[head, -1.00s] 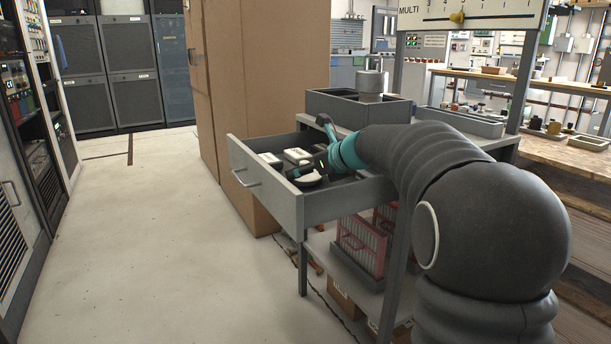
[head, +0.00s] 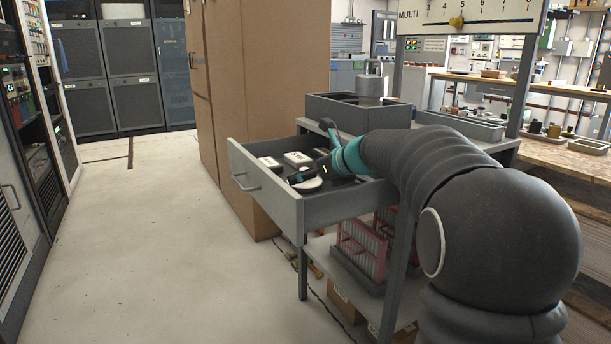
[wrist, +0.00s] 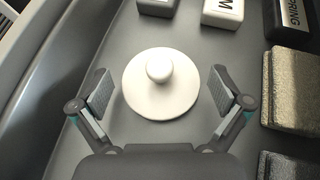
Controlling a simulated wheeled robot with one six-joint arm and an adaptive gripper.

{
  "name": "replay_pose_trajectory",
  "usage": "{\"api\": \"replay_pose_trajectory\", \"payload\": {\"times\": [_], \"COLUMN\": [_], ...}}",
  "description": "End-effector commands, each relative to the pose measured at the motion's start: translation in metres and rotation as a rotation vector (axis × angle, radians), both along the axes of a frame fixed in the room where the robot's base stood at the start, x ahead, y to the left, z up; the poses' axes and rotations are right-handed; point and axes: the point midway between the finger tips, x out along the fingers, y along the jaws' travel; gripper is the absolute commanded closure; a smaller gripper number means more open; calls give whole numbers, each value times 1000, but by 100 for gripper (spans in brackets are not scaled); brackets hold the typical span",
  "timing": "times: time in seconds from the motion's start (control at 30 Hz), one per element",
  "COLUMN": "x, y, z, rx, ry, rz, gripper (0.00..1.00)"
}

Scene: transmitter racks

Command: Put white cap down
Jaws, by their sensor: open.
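The white cap (wrist: 161,95) is a round disc with a small knob on top. It lies knob up on the drawer floor (wrist: 190,40) in the wrist view. My gripper (wrist: 160,90) is open around it, with one finger on each side and a visible gap to the disc. In the head view the white cap (head: 307,184) sits in the open grey drawer (head: 340,205) near its front, and my gripper (head: 312,176) is down inside the drawer at it.
White blocks (wrist: 222,12) lie beyond the cap and a dark labelled block (wrist: 287,22) is at upper right. Rough grey-tan blocks (wrist: 292,90) lie right of my gripper. A tall cardboard box (head: 265,100) stands behind the drawer. Open floor (head: 150,230) lies left.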

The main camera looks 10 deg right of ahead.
Motion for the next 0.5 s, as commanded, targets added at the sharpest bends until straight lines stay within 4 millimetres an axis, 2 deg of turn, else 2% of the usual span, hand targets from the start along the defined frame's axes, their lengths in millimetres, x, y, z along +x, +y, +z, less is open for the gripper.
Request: {"api": "replay_pose_trajectory", "payload": {"times": [0.3, 0.5], "x": [-46, -69], "y": [-32, -47], "z": [32, 46], "rx": [-1, 0], "ry": [-2, -1], "rz": [-4, -3], "gripper": [0, 0]}}
